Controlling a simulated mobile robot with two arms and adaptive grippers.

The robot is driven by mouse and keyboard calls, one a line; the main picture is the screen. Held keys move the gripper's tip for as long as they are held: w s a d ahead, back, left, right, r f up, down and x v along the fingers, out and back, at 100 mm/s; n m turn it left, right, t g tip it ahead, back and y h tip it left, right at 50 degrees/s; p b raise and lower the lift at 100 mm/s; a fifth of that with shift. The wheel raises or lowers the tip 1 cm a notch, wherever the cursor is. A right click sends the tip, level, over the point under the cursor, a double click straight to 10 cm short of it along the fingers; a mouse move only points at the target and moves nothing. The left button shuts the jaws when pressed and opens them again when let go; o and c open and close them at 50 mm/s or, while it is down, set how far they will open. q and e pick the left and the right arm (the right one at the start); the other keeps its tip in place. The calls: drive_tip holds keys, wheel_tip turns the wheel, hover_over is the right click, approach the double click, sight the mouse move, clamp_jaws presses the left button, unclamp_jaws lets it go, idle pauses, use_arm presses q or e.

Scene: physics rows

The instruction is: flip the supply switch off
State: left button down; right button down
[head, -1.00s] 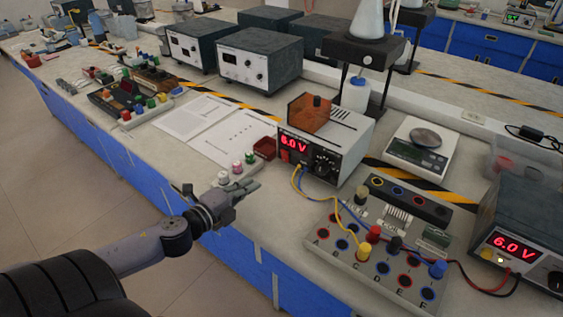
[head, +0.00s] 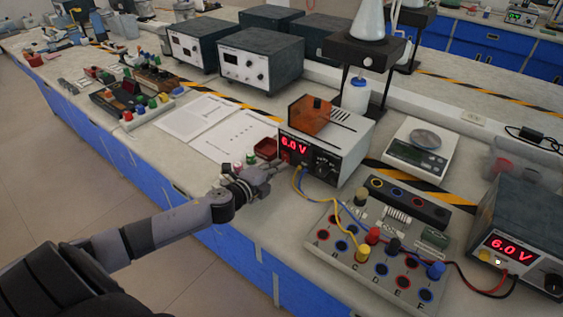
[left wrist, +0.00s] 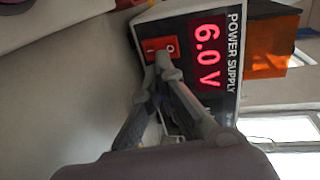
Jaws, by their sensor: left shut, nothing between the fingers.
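The power supply (head: 350,143) stands on the bench with its red display reading 6.0 V; the display also shows in the left wrist view (left wrist: 208,55). Its red rocker switch (left wrist: 160,48), marked I and O, sits beside the display. In the head view the switch (head: 286,156) is small, just past my fingers. My left gripper (head: 277,166) is shut and empty, its tips right at the switch. In the left wrist view the fingertips (left wrist: 161,62) overlap the switch's lower edge; I cannot tell whether they touch. My right gripper is out of view.
A terminal board (head: 335,213) with yellow and blue leads lies in front of the supply. An orange block (head: 310,115) sits on top of the supply. A small red tray (head: 266,148) is close to its left. A second supply (head: 520,215) also reads 6.0 V.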

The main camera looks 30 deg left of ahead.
sight(285, 157)
use_arm(q)
drive_tip(key=shift+w+d+r, duration=0.1)
drive_tip(key=shift+w, duration=0.8)
drive_tip(key=shift+w+r+p, duration=0.4)
drive_tip(key=shift+r+p, duration=0.1)
drive_tip(key=shift+p, duration=0.25)
drive_tip(key=shift+f, duration=0.3)
drive_tip(key=shift+s, duration=0.1)
